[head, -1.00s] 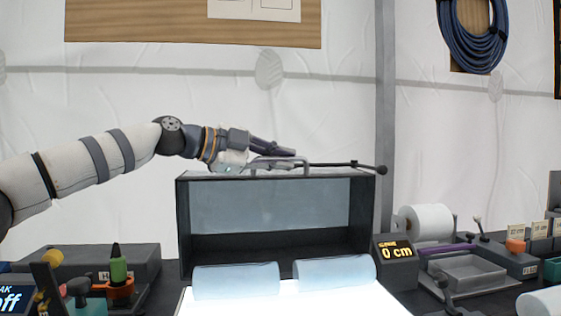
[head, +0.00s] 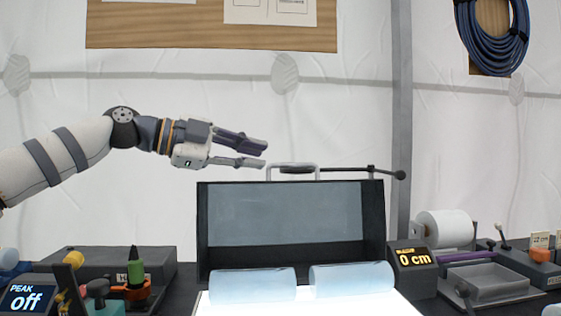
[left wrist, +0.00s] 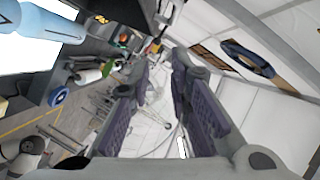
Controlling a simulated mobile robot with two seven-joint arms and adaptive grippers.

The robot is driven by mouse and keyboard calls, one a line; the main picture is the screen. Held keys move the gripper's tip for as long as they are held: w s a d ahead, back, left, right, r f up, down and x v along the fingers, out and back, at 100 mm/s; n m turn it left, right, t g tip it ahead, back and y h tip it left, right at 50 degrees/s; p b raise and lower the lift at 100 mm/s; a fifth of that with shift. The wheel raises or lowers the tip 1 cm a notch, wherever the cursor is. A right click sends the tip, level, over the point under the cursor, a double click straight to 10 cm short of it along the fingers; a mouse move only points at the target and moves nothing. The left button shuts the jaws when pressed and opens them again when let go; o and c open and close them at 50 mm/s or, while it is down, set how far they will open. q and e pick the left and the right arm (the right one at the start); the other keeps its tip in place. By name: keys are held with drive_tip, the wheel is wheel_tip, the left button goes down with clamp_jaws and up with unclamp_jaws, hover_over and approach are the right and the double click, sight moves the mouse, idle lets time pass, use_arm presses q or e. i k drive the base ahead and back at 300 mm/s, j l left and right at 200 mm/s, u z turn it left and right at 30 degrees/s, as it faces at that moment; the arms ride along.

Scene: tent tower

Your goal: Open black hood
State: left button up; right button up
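The black hood (head: 204,240) stands behind a bright lit surface (head: 310,303). Its dark frame holds a grey-blue pane (head: 285,215), with a dark band below. My right gripper is not in view.
Two light blue rolls (head: 253,283) (head: 351,278) lie at the front of the hood. A "0 cm" display (head: 412,259) stands right of it, with a grey tray (head: 485,283) and white roll (head: 443,229) beyond. Tools and a "PEAK off" display (head: 27,299) are at left.

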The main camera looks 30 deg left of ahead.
sight(238, 216)
drive_tip(key=k+l, duration=0.8)
